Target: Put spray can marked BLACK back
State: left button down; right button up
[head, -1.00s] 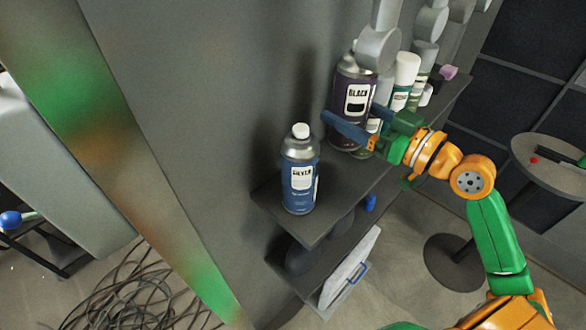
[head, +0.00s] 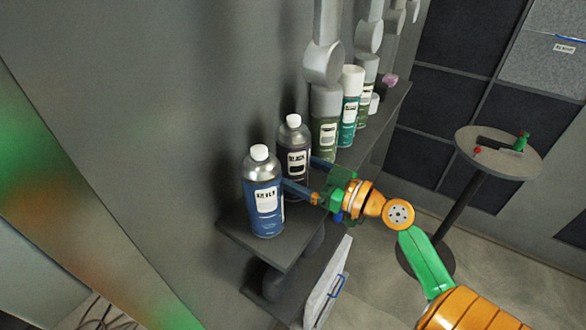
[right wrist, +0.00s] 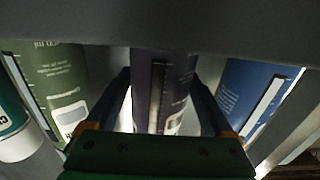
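The dark purple spray can marked BLACK (head: 294,140) stands upright at the shelf, between the blue can marked SILVER (head: 263,205) and an olive-green can (head: 326,115). Its base is hidden, so I cannot tell whether it touches the shelf. My right gripper (head: 298,172) reaches in from the right with one finger on each side of its lower body. In the right wrist view the purple can (right wrist: 160,85) fills the space between the fingertips (right wrist: 162,85), which appear to touch its sides. My left gripper is out of view.
The narrow dark shelf (head: 250,242) runs along the grey wall, with a white-capped teal can (head: 350,112) and more cans farther back. Grey rounded fixtures (head: 323,65) hang above them. A round table (head: 510,165) stands at the right. SILVER is close beside the gripper.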

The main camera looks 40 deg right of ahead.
aim_at(307, 178)
jog(key=shift+o, duration=0.4)
jog(key=shift+s, duration=0.15)
jog(key=b+v, duration=0.2)
jog(key=v, duration=0.1)
jog(key=shift+f, duration=0.35)
jog(key=b+v, duration=0.3)
jog(key=v, duration=0.5)
jog(key=shift+s+d+r, duration=0.15)
jog(key=shift+s+r, duration=0.2)
jog(key=shift+r, duration=0.1)
